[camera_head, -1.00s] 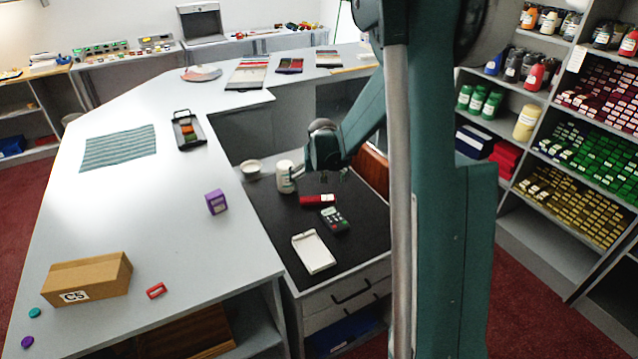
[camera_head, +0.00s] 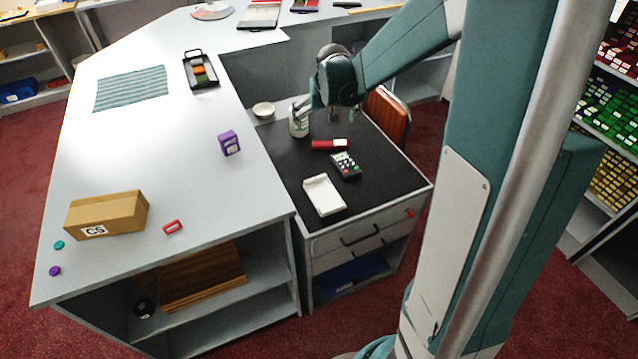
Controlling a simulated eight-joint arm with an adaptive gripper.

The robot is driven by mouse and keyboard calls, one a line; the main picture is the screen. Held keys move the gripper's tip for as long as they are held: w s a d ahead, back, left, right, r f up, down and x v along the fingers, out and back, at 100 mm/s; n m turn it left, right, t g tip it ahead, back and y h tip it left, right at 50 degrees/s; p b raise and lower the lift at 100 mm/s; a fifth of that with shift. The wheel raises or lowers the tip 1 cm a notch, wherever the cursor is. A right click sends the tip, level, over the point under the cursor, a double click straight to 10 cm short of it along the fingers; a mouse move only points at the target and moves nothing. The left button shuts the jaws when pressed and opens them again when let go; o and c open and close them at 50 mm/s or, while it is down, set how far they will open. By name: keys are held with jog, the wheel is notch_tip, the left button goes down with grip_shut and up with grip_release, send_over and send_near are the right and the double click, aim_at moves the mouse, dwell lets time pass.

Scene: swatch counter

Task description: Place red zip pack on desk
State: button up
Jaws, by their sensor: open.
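The red zip pack (camera_head: 326,145), red with a white patch at its right end, lies flat on the black top of the desk (camera_head: 375,190). My gripper (camera_head: 331,116) is above and behind the pack in the picture, its fingers spread apart and pointing down. It appears empty and apart from the pack. The head of my arm partly hides the back of the desk.
The pale counter (camera_head: 200,180) adjoins at left. A brown chair (camera_head: 388,118) stands behind.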

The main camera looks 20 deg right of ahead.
jog(key=s+a+r+n+t, duration=0.1)
jog(key=s+a+r, duration=0.5)
jog(key=s, duration=0.3)
jog(key=s+a+r+n, duration=0.1)
jog(key=s+a+r, duration=0.5)
jog(key=s, duration=0.2)
jog(key=s+a+n, duration=0.1)
jog(key=s+a, duration=0.2)
jog(key=s, duration=0.5)
jog(key=s+a+t+y, duration=0.1)
jog(key=s+a, duration=0.2)
jog(key=s, duration=0.6)
jog(key=shift+a+f+n+y, duration=0.25)
jog(key=shift+f+n+y, duration=0.05)
jog(key=shift+f+n, duration=0.1)
